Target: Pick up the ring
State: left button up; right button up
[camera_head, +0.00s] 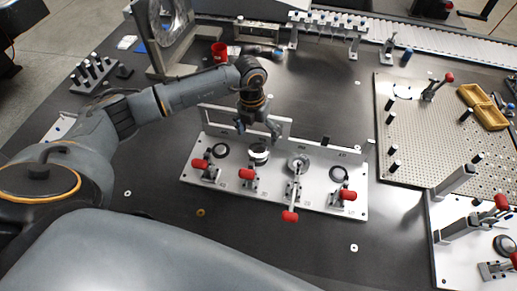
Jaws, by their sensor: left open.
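My left gripper (258,129) is open above the back edge of a light metal fixture plate (193,172), pointing down. Just below it on the plate is a round part (259,149) with a dark top and a pale body, apart from the fingers as far as I can see. To its right is a grey metal ring-shaped part (299,162) with a toggle clamp over it. A small brass-coloured ring (200,212) lies on the dark table in front. I cannot tell which is the task's ring. My right gripper is out of view.
Red-handled clamps (290,216) line the plate's front. A perforated board (420,140) with posts and a yellow tray (469,97) is at right. A red cup (219,52) stands behind my arm. The table before the plate is mostly clear.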

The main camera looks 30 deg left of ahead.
aim_at(258, 154)
pick_arm(q)
jog(key=shift+f, duration=0.75)
jog(key=shift+w+f, duration=0.1)
jog(key=shift+f, duration=0.25)
jog(key=shift+s+f+p, duration=0.2)
jog(key=shift+f+p, duration=0.45)
jog(key=shift+f, duration=0.5)
notch_tip(258, 154, down, 2)
jog(key=shift+d+f, duration=0.1)
jog(key=shift+f, duration=0.15)
jog(key=shift+w+f, duration=0.1)
jog(key=shift+f, duration=0.25)
jog(key=shift+c, duration=0.2)
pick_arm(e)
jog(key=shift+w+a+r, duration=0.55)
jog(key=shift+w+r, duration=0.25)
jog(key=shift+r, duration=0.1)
pick_arm(q)
jog(key=c, duration=1.7)
jog(key=shift+r, duration=0.1)
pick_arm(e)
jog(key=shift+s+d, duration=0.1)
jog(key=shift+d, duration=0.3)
